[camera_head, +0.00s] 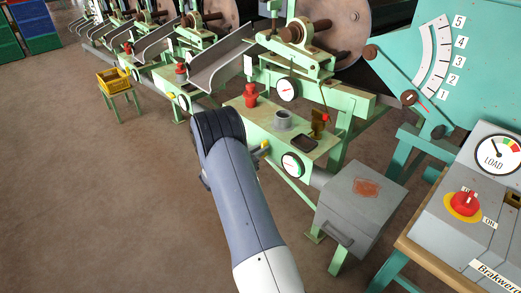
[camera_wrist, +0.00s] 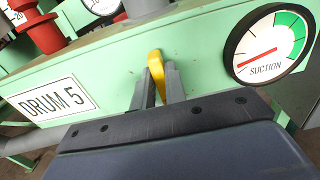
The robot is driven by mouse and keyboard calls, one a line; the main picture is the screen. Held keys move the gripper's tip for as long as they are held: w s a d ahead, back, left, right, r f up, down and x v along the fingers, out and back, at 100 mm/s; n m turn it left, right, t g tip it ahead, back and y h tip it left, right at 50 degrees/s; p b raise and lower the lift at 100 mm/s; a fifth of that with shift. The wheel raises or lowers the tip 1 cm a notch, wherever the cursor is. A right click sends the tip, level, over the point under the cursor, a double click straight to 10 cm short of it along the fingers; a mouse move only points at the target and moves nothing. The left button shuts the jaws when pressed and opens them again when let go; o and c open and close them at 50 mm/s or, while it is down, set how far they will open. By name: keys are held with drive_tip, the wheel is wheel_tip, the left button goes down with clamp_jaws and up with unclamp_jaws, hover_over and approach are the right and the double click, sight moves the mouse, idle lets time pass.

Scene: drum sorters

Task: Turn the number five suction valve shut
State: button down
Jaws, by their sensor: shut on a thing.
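The yellow suction valve handle (camera_wrist: 156,62) sits on the green front panel marked with the DRUM 5 plate (camera_wrist: 52,100) in the wrist view. My gripper (camera_wrist: 159,82) is shut on the handle, a grey finger at each side of it. The handle stands nearly upright in the wrist picture; the valve body behind it is hidden. The suction gauge (camera_wrist: 268,45) is right of the handle, its red needle pointing to the lower left, outside the green band. In the head view a bit of the yellow handle (camera_head: 265,146) shows beside my arm, which hides most of my gripper.
In the head view, the gauge (camera_head: 293,164) is close right of my wrist. A red fitting (camera_head: 250,95), a grey cup (camera_head: 283,121) and a dark tray (camera_head: 304,143) are on the bench above. A grey box (camera_head: 362,205) stands to the right. Open floor lies left.

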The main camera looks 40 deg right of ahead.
drive_tip(key=shift+n, duration=0.4)
drive_tip(key=shift+w+f+n+p, duration=0.2)
drive_tip(key=shift+n+p, duration=0.55)
drive_tip(key=shift+n, duration=2)
drive_tip(key=shift+w+f+n+p, duration=0.15)
drive_tip(key=shift+n+p, duration=0.65)
drive_tip(key=shift+n, duration=2)
drive_tip(key=shift+w+f+n+p, duration=0.2)
drive_tip(key=shift+n+p, duration=0.55)
drive_tip(key=shift+n, duration=2)
drive_tip(key=c, duration=1.4)
unclamp_jaws()
drive_tip(key=shift+c, duration=0.2)
drive_tip(key=shift+a, duration=0.15)
